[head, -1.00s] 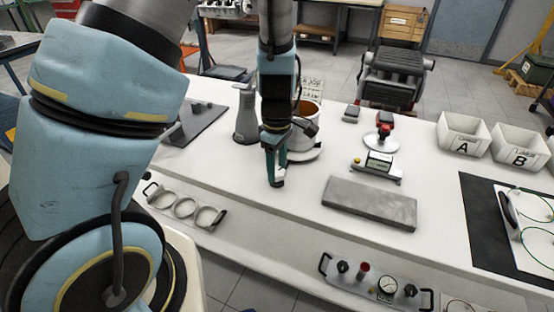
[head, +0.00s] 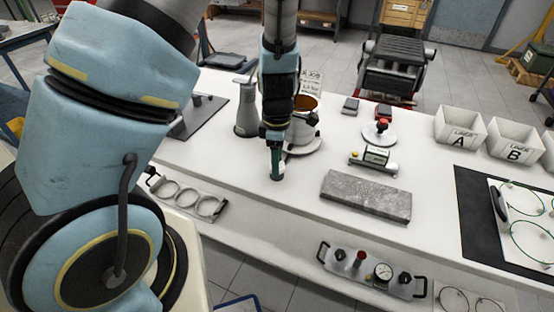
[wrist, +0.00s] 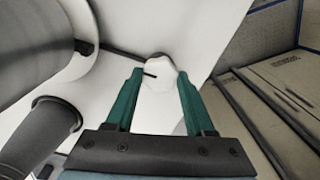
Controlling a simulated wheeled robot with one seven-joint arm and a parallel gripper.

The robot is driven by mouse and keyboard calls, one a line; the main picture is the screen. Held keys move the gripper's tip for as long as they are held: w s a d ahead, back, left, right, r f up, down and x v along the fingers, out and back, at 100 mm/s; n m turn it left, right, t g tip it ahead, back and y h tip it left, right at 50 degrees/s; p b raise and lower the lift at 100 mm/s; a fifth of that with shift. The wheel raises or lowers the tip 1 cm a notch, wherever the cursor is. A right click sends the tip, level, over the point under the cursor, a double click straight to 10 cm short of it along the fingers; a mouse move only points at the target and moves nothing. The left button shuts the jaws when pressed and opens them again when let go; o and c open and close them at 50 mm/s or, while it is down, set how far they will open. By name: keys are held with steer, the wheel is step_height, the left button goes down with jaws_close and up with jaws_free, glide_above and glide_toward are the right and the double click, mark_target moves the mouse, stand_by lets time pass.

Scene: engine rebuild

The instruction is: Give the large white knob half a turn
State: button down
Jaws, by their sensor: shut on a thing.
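The large white knob (wrist: 162,82) is a pale, rounded shape in the wrist view, with a thin dark bar at its left and a dark patch behind its far end. The green fingers of my gripper (wrist: 160,100) stand on either side of it and are shut on it. In the head view my gripper (head: 277,168) points down at the white bench top (head: 240,205). Its fingers show nearly edge-on there and hide most or all of the knob. I cannot tell the knob's exact angle.
A grey bottle-shaped can (head: 246,112) and a white cylindrical part with a copper-coloured inside (head: 303,120) stand close behind my gripper. A grey stone slab (head: 365,196) lies to the right. A ring rack (head: 185,195) sits at the front left.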

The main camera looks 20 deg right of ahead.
steer(key=shift+c, duration=1.3)
jaws_free()
step_height(320, 180, up, 11)
steer(key=shift+f, duration=0.1)
steer(key=a+r+m, duration=0.3)
steer(key=a+m, duration=0.3)
steer(key=a, duration=0.6)
steer(key=w+a+r+m+t, duration=0.1)
steer(key=a+r+m, duration=0.2)
steer(key=a+m, duration=0.4)
steer(key=a, duration=0.6)
steer(key=shift+a+r+m+t, duration=0.2)
steer(key=shift+r+m+t, duration=0.05)
steer(key=shift+m+t, duration=0.05)
